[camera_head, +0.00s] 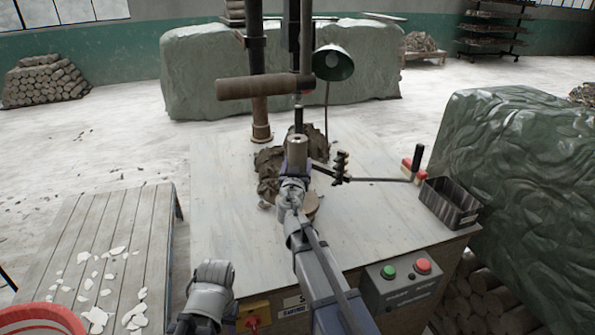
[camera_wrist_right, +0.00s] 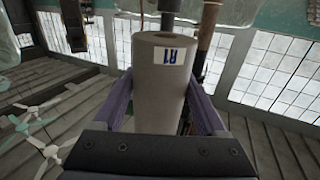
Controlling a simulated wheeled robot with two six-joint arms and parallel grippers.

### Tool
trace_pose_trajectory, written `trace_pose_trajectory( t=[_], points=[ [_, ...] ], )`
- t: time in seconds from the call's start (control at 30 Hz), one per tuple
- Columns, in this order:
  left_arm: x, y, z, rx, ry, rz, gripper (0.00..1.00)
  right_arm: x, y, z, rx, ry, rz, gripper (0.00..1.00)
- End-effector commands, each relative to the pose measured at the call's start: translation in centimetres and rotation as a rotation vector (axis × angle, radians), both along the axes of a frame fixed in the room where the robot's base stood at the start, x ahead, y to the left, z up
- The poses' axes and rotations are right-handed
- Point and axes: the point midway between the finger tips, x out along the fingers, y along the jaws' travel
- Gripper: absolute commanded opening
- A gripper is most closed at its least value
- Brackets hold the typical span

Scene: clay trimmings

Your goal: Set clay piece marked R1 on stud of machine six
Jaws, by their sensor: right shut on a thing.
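The clay piece marked R1 (camera_head: 297,153) is a grey upright cylinder with a small hole in its top. In the right wrist view the piece (camera_wrist_right: 158,95) carries a white label with blue R1, upside down. My right gripper (camera_head: 292,178) is shut on it, with purple fingers (camera_wrist_right: 160,105) on both sides. It is over the middle of the machine table (camera_head: 225,205), below a dark vertical spindle (camera_head: 298,118). I cannot make out the stud. The number plate (camera_head: 294,301) on the table front is too small to read surely. My left gripper's fingers do not show.
Brown clay trimmings (camera_head: 268,165) lie around the table's middle. A black rod with a lever (camera_head: 342,168), a dark bin (camera_head: 449,203) and a button box (camera_head: 405,280) are to the right. A slatted bench (camera_head: 110,235) with white scraps stands left. The table's left part is clear.

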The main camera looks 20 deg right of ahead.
Motion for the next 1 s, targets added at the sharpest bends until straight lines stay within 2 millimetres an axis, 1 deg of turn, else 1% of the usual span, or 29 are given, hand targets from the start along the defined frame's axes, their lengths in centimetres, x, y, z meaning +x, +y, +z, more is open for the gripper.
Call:
trace_pose_trajectory(
  t=[0.33,0.47,0.67,1.0],
  points=[
    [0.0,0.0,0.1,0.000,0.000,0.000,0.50,0.0,0.0,0.1,-0.001,0.000,0.000,0.00],
    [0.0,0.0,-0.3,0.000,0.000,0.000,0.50,0.0,0.0,-0.3,-0.001,0.000,0.000,0.00],
    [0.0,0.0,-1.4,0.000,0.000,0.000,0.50,0.0,0.0,-1.4,-0.001,0.000,0.000,0.00],
    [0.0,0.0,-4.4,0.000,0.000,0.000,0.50,0.0,0.0,-4.4,-0.001,0.000,-0.001,0.00]
  ],
)
